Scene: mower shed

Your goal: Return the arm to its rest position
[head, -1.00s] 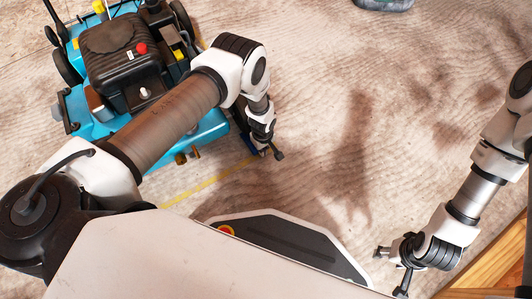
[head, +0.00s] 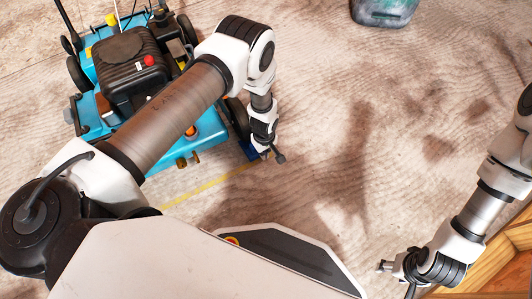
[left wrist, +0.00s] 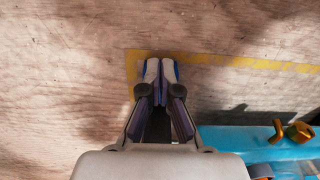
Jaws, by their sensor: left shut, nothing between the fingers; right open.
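My left gripper (head: 272,156) is low over the wooden floor, just right of the mower's front corner, at the end of my bent left arm. In the left wrist view its fingers (left wrist: 159,70) are together with nothing held, over the corner of a yellow floor line. A small blue piece (head: 248,150) shows beside the gripper in the head view; what it is and whether they touch, I cannot tell. My right gripper (head: 388,274) is open and empty at the lower right.
A blue mower (head: 205,135) with a black engine stands at the upper left, partly behind my left arm. Its edge also shows in the left wrist view (left wrist: 235,138). A yellow line (head: 195,190) marks the floor. A grey-green container (head: 384,12) stands at the top. The middle floor is clear.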

